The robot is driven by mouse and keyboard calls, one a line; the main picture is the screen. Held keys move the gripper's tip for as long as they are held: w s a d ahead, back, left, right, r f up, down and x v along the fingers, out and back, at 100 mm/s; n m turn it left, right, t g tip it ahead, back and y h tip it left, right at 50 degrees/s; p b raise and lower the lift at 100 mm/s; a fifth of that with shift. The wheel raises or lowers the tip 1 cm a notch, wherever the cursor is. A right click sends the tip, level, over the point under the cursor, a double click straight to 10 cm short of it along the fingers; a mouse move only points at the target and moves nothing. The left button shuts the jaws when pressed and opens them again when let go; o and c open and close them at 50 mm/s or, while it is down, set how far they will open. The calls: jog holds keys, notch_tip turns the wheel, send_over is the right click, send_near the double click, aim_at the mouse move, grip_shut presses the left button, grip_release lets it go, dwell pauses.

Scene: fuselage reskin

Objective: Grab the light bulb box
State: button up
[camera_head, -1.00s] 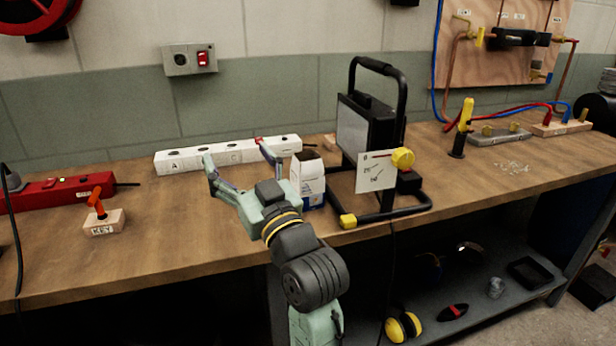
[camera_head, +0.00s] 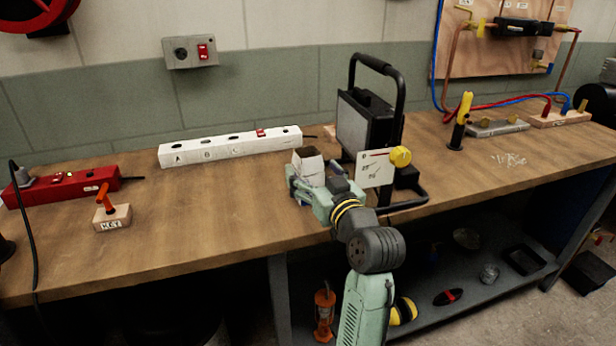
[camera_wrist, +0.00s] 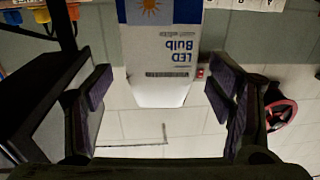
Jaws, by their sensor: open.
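The light bulb box (camera_head: 309,168) is a small white carton with open top flaps. It stands upright on the workbench, left of the black work lamp, and my gripper hides its lower part. In the wrist view the box (camera_wrist: 160,52), upside down, shows "LED Bulb" print and a blue panel. My gripper (camera_head: 312,191) is low at the near side of the box. In the wrist view my gripper (camera_wrist: 160,92) is open, with one purple-padded finger on either side of the box and visible gaps between. I see no finger touching it.
A white power strip (camera_head: 230,147) lies behind. A red strip (camera_head: 65,188) and key block (camera_head: 112,217) are left. The bench between is clear.

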jog(key=x, duration=0.3)
jog(key=shift+w+r+p, duration=0.15)
jog(key=shift+p, duration=0.2)
jog(key=c, duration=1.2)
